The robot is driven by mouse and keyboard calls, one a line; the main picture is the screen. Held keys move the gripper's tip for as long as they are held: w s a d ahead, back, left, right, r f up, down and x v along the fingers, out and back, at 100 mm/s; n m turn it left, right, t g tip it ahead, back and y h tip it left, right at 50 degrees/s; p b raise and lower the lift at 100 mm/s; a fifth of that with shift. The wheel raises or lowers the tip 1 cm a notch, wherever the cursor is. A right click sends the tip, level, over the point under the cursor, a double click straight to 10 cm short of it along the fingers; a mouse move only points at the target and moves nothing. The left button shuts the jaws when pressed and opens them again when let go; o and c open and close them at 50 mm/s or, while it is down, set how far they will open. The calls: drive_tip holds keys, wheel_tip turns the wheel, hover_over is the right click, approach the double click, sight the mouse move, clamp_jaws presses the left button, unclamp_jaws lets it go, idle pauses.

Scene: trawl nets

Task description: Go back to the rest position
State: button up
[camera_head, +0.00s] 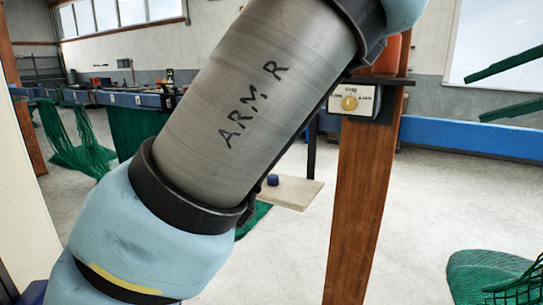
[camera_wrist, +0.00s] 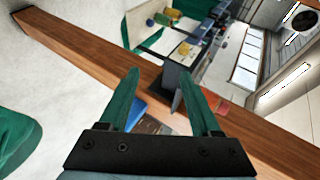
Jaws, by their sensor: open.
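My gripper (camera_wrist: 158,72) shows in the wrist view with its two green fingers spread apart and nothing held. Beyond the fingers is a wooden post (camera_wrist: 75,55) running slanted across the picture, with a dark switch box (camera_wrist: 175,88) on it. The box's pale face carries a yellow knob (camera_wrist: 184,48). I cannot tell the gap between fingers and box.
Green netting (camera_head: 490,275) lies at the lower right, and more green net (camera_head: 75,140) hangs at the left. A blue beam (camera_head: 470,138) runs behind the post. A pale board (camera_head: 290,192) with a small blue object lies on the floor. Grey floor is open around the post.

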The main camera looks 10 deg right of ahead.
drive_tip(key=w+a+f+g, duration=0.3)
drive_tip(key=w+a+f, duration=0.4)
drive_tip(key=w+a, duration=0.25)
drive_tip(key=w+a+f+g, duration=0.4)
drive_tip(key=w+a+f, duration=0.4)
drive_tip(key=w, duration=0.3)
drive_tip(key=s+a+f+n+g+h, duration=0.1)
drive_tip(key=a+f+n+h, duration=0.1)
drive_tip(key=a, duration=0.7)
drive_tip(key=a+f+n+h, duration=0.1)
drive_tip(key=a+f+n, duration=0.3)
drive_tip(key=a+f, duration=0.3)
drive_tip(key=s+a+f+n+g+h, duration=0.1)
drive_tip(key=a+f, duration=0.4)
drive_tip(key=a, duration=0.8)
drive_tip(key=shift+s+a+f+n+g+h, duration=0.25)
drive_tip(key=shift+n+h, duration=0.55)
drive_tip(key=shift+n, duration=0.4)
drive_tip(key=shift+r, duration=0.1)
